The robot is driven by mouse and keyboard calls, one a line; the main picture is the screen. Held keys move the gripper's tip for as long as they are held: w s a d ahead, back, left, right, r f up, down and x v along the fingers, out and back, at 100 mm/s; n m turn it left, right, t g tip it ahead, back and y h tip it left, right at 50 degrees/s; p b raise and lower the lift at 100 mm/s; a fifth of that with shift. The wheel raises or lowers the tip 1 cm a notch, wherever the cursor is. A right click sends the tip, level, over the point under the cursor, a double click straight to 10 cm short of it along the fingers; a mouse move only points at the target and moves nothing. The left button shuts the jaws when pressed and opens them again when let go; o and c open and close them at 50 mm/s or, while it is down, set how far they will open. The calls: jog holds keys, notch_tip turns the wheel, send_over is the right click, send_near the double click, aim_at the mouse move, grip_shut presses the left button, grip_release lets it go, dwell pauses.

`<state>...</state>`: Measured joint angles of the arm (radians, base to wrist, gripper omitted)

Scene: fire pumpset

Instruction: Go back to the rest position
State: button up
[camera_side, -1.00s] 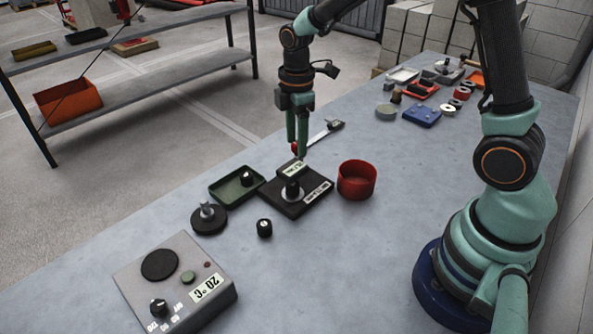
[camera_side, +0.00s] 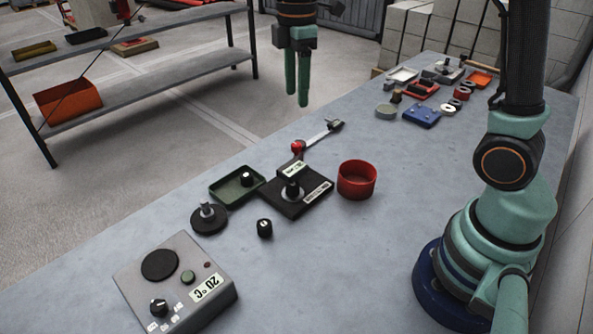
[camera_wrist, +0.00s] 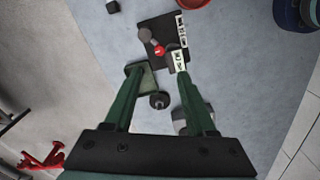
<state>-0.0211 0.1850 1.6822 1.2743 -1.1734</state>
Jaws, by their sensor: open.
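My gripper (camera_side: 297,97) hangs high above the far edge of the table in the side view, pointing down, its fingers slightly apart and holding nothing. In the wrist view its two green fingers (camera_wrist: 159,73) are spread, with only tabletop things far below between them. The black square base (camera_side: 305,199) with a central knob and white labels stands on the table, well below my gripper.
On the table are a green tray (camera_side: 226,190), a black disc with a stem (camera_side: 209,222), a small black knob (camera_side: 264,228), a red cup (camera_side: 357,183) and a grey 20 °C box (camera_side: 205,270). Several small parts lie at the back right. A shelf (camera_side: 150,75) stands left.

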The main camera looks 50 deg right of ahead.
jog(key=shift+r, duration=0.1)
jog(key=s+r+m+t, duration=0.1)
jog(key=s+m+t, duration=0.4)
jog(key=s+m, duration=0.7)
jog(key=shift+d+r+m+t, duration=0.25)
jog(key=shift+d+m, duration=0.2)
jog(key=shift+m, duration=0.35)
